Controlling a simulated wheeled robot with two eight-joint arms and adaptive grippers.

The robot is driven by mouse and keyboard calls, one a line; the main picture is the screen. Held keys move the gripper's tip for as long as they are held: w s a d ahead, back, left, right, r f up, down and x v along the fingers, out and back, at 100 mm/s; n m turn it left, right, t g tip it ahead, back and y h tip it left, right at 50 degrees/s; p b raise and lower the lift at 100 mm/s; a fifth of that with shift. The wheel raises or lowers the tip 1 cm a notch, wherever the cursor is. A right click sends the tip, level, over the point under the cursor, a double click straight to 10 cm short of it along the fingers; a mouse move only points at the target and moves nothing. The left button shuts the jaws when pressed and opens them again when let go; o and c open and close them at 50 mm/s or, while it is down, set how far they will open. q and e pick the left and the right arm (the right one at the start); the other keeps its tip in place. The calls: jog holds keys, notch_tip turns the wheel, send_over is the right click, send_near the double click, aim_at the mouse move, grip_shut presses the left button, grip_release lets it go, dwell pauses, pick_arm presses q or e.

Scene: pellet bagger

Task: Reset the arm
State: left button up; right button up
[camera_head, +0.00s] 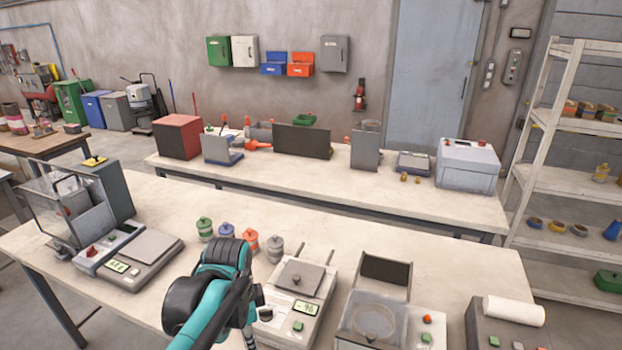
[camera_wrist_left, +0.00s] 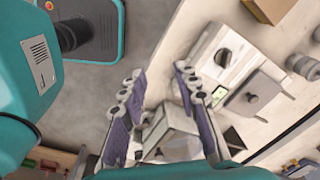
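The task names no object, only the arm. My left arm (camera_head: 208,295), teal with black joints, reaches in from the bottom over the near bench, left of the scale with a knob (camera_head: 298,287). Its gripper is mostly hidden behind the arm in the head view. In the left wrist view my left gripper (camera_wrist_left: 160,72) is open, with its two fingers apart and nothing between them. The floor, bench edge and bench devices show beyond the fingers. My right gripper is in neither view.
The near bench (camera_head: 180,200) carries a balance (camera_head: 130,258), several small lidded jars (camera_head: 250,240), a device with a round plate (camera_head: 373,322) and one with a white roll (camera_head: 514,310). A second bench (camera_head: 350,184) stands behind, with shelving (camera_head: 565,130) at right.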

pick_arm(q)
jog(key=s+a+f+n+t+b, duration=0.1)
jog(key=s+a+f+n+t, duration=0.1)
jog(key=n, duration=0.5)
jog(key=s+a+f+n+t+b, duration=0.1)
jog(key=s+a+f+n+t, duration=0.1)
jog(key=s+n+t, duration=0.2)
jog(key=s+n, duration=0.2)
jog(key=s, duration=0.1)
jog(key=shift+a+f+n, duration=0.15)
jog(key=shift+n, duration=0.25)
